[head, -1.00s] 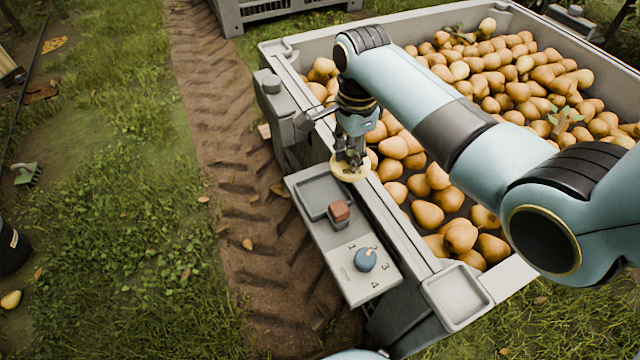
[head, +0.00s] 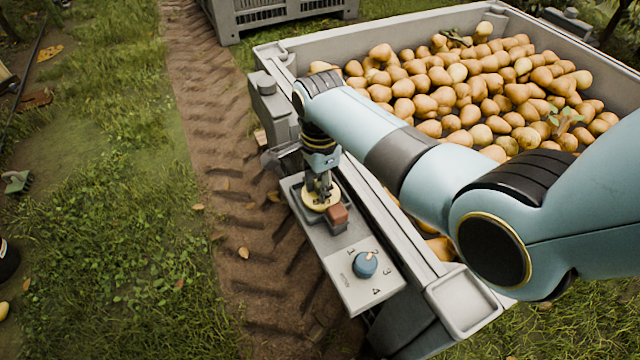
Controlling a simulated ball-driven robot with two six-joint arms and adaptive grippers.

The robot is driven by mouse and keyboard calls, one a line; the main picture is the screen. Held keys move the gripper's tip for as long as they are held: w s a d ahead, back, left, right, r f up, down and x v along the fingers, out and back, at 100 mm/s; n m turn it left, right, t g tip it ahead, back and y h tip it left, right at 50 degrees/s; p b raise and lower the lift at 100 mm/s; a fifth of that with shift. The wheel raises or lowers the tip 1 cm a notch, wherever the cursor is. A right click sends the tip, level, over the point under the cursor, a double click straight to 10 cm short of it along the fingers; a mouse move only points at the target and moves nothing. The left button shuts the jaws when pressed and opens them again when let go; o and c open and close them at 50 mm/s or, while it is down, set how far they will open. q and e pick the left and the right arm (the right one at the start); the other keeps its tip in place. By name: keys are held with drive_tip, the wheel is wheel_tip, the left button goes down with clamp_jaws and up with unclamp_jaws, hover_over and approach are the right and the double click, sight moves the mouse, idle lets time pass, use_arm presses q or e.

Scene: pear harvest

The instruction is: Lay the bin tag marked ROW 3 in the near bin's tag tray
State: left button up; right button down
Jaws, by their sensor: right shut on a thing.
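My right gripper (head: 321,187) points down and is shut on a round yellow tag (head: 314,205). The tag is over the shallow recessed grey tray (head: 293,186) on the near bin's side panel, just left of a red block (head: 337,214). I cannot tell whether the tag touches the tray floor, and its lettering is not readable; the gripper covers part of it. The near bin (head: 282,62) is grey and full of pears. My left gripper is out of view.
A blue dial (head: 365,264) with numbers sits on the panel's near end. Another square grey tray (head: 461,303) is at the bin's near corner and is empty. A second grey bin (head: 285,14) stands behind. Dirt track and grass lie left.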

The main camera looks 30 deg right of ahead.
sight(320, 184)
drive_tip(key=shift+f, duration=0.2)
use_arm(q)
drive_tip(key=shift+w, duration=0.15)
use_arm(e)
drive_tip(key=c, duration=1.2)
unclamp_jaws()
drive_tip(key=shift+o, duration=0.2)
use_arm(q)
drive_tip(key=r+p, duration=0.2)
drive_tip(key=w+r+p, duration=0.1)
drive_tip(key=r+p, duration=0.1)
use_arm(e)
wheel_tip(320, 184, up, 12)
drive_tip(key=shift+r, duration=0.25)
